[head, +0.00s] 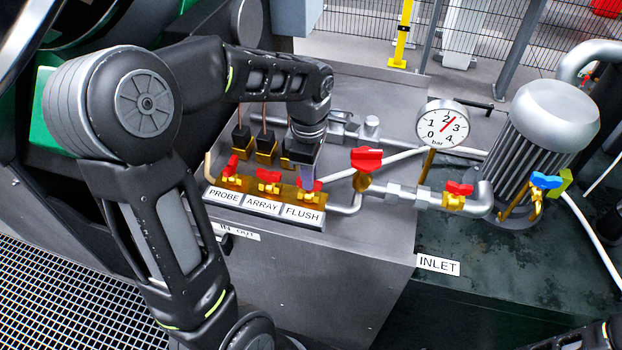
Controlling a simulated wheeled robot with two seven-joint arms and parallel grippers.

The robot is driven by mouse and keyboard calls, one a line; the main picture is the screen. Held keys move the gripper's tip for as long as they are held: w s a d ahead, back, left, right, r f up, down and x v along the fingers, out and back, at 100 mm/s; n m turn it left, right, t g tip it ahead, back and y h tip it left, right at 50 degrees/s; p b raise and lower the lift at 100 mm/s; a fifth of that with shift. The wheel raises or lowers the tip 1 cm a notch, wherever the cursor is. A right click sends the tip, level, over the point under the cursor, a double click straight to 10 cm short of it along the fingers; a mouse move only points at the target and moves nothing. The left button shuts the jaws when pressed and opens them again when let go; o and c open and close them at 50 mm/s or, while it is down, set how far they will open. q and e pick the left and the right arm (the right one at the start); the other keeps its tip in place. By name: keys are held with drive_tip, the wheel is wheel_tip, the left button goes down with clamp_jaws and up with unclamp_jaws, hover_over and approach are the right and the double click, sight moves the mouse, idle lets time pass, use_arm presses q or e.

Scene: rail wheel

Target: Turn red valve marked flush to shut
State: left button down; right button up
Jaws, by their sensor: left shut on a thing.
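The flush valve's red handle (317,186) sits on the brass manifold behind the FLUSH label (303,213). It is the rightmost of three red-handled valves in a row. My left gripper (307,176) reaches down from above and is shut on this handle. The fingers hide much of the handle, so I cannot clearly tell its angle. The red probe valve (231,166) and the red array valve (268,177) stand to its left, above their own labels. My right gripper is not in view.
A pressure gauge (443,124) stands right of the manifold, its needle near 2 to 3 bar. Another red valve (366,160) stands close right of my gripper. Further right are a red inlet valve (458,189), a blue-handled valve (546,181) and a motor (543,130).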

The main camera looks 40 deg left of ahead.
use_arm(q)
drive_tip(key=m, duration=0.4)
drive_tip(key=shift+m, duration=0.3)
idle(0.3)
drive_tip(key=m+p, duration=0.1)
drive_tip(key=m, duration=0.3)
drive_tip(key=shift+m, duration=0.3)
drive_tip(key=m, duration=0.4)
drive_tip(key=shift+m, duration=0.3)
drive_tip(key=shift+p, duration=0.3)
